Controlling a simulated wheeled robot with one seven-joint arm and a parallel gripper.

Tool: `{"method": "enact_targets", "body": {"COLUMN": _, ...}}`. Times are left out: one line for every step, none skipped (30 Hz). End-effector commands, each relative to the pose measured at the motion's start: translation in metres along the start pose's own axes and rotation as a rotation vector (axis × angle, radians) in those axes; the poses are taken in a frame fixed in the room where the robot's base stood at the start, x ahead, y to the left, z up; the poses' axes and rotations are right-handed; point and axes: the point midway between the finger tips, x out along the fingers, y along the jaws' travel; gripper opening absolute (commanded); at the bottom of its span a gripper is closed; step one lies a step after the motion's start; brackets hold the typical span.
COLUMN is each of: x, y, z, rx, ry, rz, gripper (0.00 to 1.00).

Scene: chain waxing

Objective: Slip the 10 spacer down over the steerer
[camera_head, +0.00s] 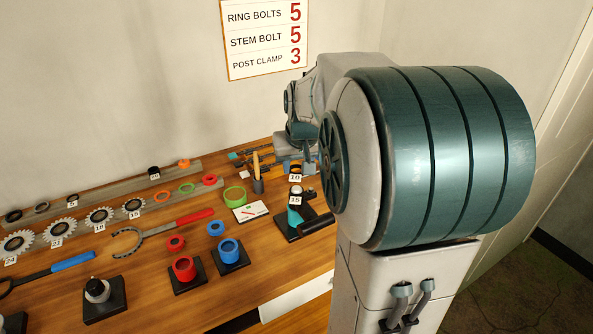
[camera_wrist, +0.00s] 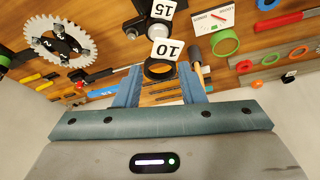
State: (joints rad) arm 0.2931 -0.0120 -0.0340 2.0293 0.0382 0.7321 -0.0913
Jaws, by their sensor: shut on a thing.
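My gripper (camera_wrist: 161,72) is shut on the 10 spacer (camera_wrist: 157,73), a dark ring between its two blue fingertips in the wrist view. The spacer's white "10" tag (camera_wrist: 166,49) stands out beyond the fingers, and it also shows in the head view (camera_head: 295,178). A "15" tag (camera_head: 295,200) shows just below it there, over a teal upright (camera_head: 293,215) on a black base. That upright looks like the steerer's stand, but the steerer itself is too small and covered to make out. I cannot tell whether the spacer is over it. My arm hides part of this area.
A green ring (camera_head: 235,195) and a white card (camera_head: 250,212) lie left of the stand. A red-handled tool (camera_head: 192,218), a blue cup (camera_head: 230,251) and a red cup (camera_head: 184,268) are further left. Cogs and rings line the back rails.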

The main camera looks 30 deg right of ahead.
Motion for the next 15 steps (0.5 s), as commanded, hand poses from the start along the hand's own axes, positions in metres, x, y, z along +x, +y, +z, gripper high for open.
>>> {"method": "enact_targets", "body": {"x": 0.002, "y": 0.000, "z": 0.001, "rx": 0.000, "ry": 0.000, "rz": 0.000, "gripper": 0.15}}
{"method": "enact_targets", "body": {"x": 0.002, "y": 0.000, "z": 0.001, "rx": 0.000, "ry": 0.000, "rz": 0.000, "gripper": 0.15}}
{"method": "enact_targets", "body": {"x": 0.003, "y": 0.000, "z": 0.001, "rx": 0.000, "ry": 0.000, "rz": 0.000, "gripper": 0.15}}
{"method": "enact_targets", "body": {"x": 0.004, "y": 0.000, "z": 0.002, "rx": 0.000, "ry": 0.000, "rz": 0.000, "gripper": 0.15}}
{"method": "enact_targets", "body": {"x": 0.004, "y": 0.000, "z": 0.002, "rx": 0.000, "ry": 0.000, "rz": 0.000, "gripper": 0.15}}
{"method": "enact_targets", "body": {"x": 0.006, "y": 0.000, "z": 0.002, "rx": 0.000, "ry": 0.000, "rz": 0.000, "gripper": 0.15}}
{"method": "enact_targets", "body": {"x": 0.007, "y": 0.000, "z": 0.003, "rx": 0.000, "ry": 0.000, "rz": 0.000, "gripper": 0.15}}
{"method": "enact_targets", "body": {"x": 0.009, "y": 0.000, "z": 0.004, "rx": 0.000, "ry": 0.000, "rz": 0.000, "gripper": 0.15}}
{"method": "enact_targets", "body": {"x": 0.011, "y": 0.000, "z": 0.004, "rx": 0.001, "ry": 0.000, "rz": 0.000, "gripper": 0.15}}
{"method": "enact_targets", "body": {"x": 0.013, "y": 0.000, "z": 0.005, "rx": 0.001, "ry": 0.000, "rz": 0.000, "gripper": 0.15}}
{"method": "enact_targets", "body": {"x": 0.015, "y": 0.001, "z": 0.006, "rx": 0.001, "ry": 0.000, "rz": 0.000, "gripper": 0.15}}
{"method": "enact_targets", "body": {"x": 0.018, "y": 0.001, "z": 0.007, "rx": 0.001, "ry": 0.000, "rz": 0.000, "gripper": 0.15}}
{"method": "enact_targets", "body": {"x": 0.020, "y": 0.001, "z": 0.008, "rx": 0.001, "ry": 0.000, "rz": 0.000, "gripper": 0.15}}
{"method": "enact_targets", "body": {"x": 0.022, "y": 0.001, "z": 0.009, "rx": 0.001, "ry": 0.000, "rz": 0.001, "gripper": 0.15}}
{"method": "enact_targets", "body": {"x": 0.025, "y": 0.001, "z": 0.010, "rx": 0.002, "ry": 0.000, "rz": 0.001, "gripper": 0.15}}
